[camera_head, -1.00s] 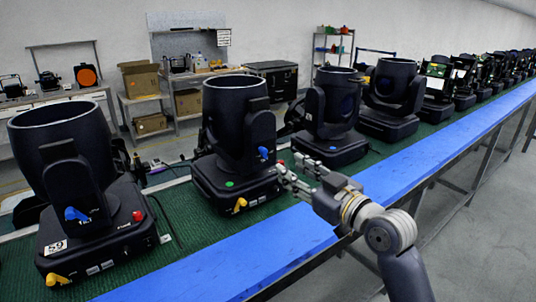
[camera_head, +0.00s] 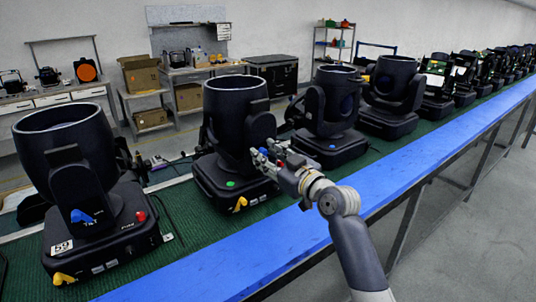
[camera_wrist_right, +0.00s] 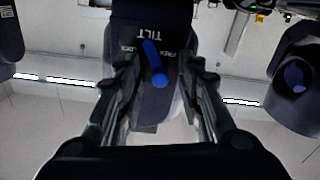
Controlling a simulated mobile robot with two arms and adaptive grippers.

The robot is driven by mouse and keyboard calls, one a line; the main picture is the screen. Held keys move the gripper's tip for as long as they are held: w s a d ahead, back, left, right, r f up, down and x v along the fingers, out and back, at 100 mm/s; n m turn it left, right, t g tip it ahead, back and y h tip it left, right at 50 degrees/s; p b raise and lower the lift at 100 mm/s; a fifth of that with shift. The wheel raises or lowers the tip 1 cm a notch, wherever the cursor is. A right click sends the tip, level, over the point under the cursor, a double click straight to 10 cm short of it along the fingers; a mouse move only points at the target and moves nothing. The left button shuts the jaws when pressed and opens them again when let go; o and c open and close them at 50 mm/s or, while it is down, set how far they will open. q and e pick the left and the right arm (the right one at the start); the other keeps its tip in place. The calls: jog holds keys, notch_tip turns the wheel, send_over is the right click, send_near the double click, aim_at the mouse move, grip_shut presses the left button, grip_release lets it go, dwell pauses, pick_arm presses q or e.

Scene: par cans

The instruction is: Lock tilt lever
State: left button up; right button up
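The blue tilt lever (camera_wrist_right: 155,66) sits on the dark yoke arm of a moving-head light (camera_head: 234,118), below the word TILT as the right wrist view shows it. In the head view the lever (camera_head: 263,151) is partly covered by my right gripper (camera_head: 268,160). That gripper is open, with its two fingers on either side of the lever in the right wrist view (camera_wrist_right: 153,80). I cannot tell whether either finger touches it. My left gripper is in no view.
A light marked 59 (camera_head: 75,160) stands at the left with its own blue lever (camera_head: 82,216). Several more lights line the green belt (camera_head: 185,212) to the right. A blue rail (camera_head: 270,250) runs along the front edge. A yellow lever (camera_head: 240,204) is low on the middle light's base.

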jog(key=shift+c, duration=0.3)
grip_shut()
jog(key=shift+d, duration=0.1)
jog(key=m+p, duration=0.1)
jog(key=m, duration=0.2)
jog(key=d+m+p, duration=0.1)
jog(key=m, duration=0.1)
jog(key=shift+w+r+m+p, duration=0.2)
jog(key=shift+w+m+p, duration=0.1)
jog(key=shift+w, duration=0.1)
jog(key=m, duration=0.2)
jog(key=m+p, duration=0.1)
jog(key=shift+w+d+f, duration=0.1)
jog(key=shift+w+d, duration=0.2)
jog(key=shift+d, duration=0.1)
jog(key=shift+w+d+f+m+p, duration=0.15)
jog(key=shift+m+p, duration=0.1)
jog(key=shift+m, duration=0.55)
jog(key=shift+w+d+f+m+p, duration=0.1)
jog(key=shift+m+p, duration=0.1)
jog(key=shift+m, duration=0.6)
